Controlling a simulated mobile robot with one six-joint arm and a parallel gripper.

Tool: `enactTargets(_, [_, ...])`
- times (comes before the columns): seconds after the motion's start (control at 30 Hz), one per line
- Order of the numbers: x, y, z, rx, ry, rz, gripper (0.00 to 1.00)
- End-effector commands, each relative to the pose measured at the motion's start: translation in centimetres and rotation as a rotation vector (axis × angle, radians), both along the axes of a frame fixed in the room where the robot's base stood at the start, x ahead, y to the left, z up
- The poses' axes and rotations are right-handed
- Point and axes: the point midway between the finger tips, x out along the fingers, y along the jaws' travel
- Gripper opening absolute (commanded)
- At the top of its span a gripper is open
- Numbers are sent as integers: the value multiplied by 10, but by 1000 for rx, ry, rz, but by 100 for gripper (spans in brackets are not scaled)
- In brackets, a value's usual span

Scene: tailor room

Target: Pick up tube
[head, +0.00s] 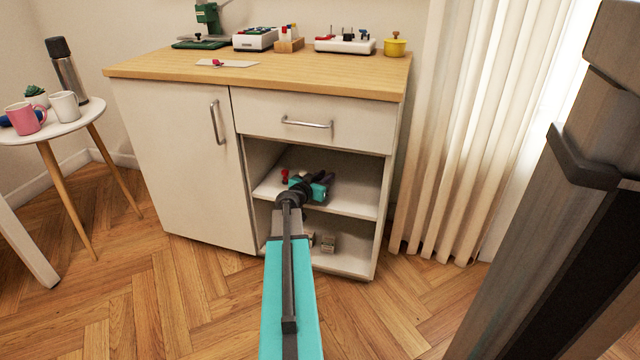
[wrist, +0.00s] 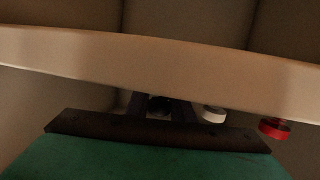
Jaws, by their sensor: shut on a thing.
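My gripper (head: 324,179) is inside the open upper compartment of the cabinet, just above its shelf. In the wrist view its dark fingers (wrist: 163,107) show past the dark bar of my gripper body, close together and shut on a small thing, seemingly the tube. The held thing is almost wholly hidden by the fingers and my gripper body, so its shape and colour cannot be told.
A red spool-like thing (head: 285,174) stands on the shelf (head: 347,205), left of my gripper; a red-capped thing (wrist: 274,128) and a white round thing (wrist: 213,115) show in the wrist view. The drawer (head: 318,127) is shut above. Small boxes (head: 328,243) lie below.

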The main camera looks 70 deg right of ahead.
Motion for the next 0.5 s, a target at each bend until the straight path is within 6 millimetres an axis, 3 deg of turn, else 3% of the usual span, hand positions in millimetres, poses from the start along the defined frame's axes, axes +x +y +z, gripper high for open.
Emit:
enactTargets(0.27, [0, 0, 2, 0, 0, 0, 0])
enactTargets(0.5, [0, 0, 22, -1, -2, 0, 0])
